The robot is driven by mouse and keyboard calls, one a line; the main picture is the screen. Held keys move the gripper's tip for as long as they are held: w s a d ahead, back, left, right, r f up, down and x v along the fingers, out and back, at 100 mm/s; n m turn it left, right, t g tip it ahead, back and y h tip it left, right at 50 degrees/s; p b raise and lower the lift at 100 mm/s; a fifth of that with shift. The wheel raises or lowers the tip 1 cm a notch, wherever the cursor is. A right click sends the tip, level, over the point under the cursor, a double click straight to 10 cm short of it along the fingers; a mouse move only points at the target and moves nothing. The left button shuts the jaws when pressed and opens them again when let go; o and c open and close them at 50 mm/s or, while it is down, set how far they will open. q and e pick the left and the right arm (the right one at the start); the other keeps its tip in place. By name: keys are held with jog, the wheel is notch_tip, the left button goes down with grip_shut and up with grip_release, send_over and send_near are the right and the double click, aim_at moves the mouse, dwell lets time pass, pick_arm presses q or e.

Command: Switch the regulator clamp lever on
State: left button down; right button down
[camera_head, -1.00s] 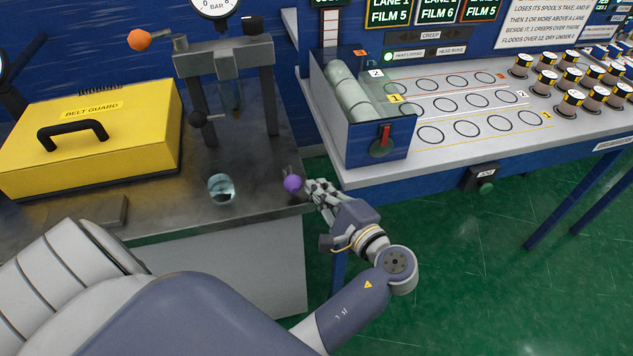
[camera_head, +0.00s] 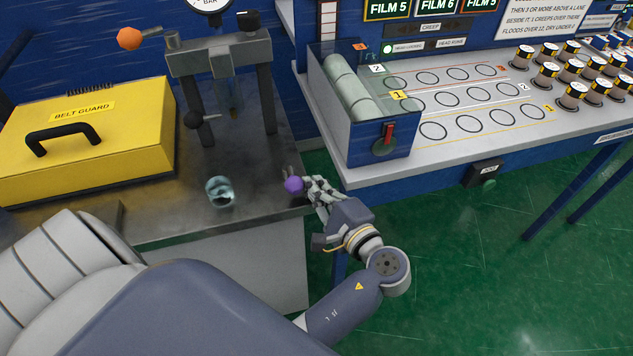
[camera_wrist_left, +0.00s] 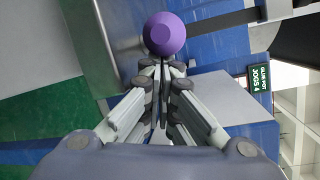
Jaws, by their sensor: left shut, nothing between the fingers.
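A purple ball knob (camera_head: 293,186) sits on a small lever at the right front edge of the metal bench. No label naming the regulator clamp lever is readable. My left gripper (camera_head: 307,185) is just right of the purple knob, its fingers shut with nothing between them. In the left wrist view the purple knob (camera_wrist_left: 165,34) is right beyond the closed fingertips (camera_wrist_left: 162,64); I cannot tell whether they touch. My right gripper is not in view.
A glass cup (camera_head: 220,191) stands on the bench left of the purple knob. A yellow belt guard (camera_head: 90,135) is at the left. Right of the gap stands a film table (camera_head: 470,150) with a clear-walled box of rolls (camera_head: 378,140) and several spools. Green floor lies in front.

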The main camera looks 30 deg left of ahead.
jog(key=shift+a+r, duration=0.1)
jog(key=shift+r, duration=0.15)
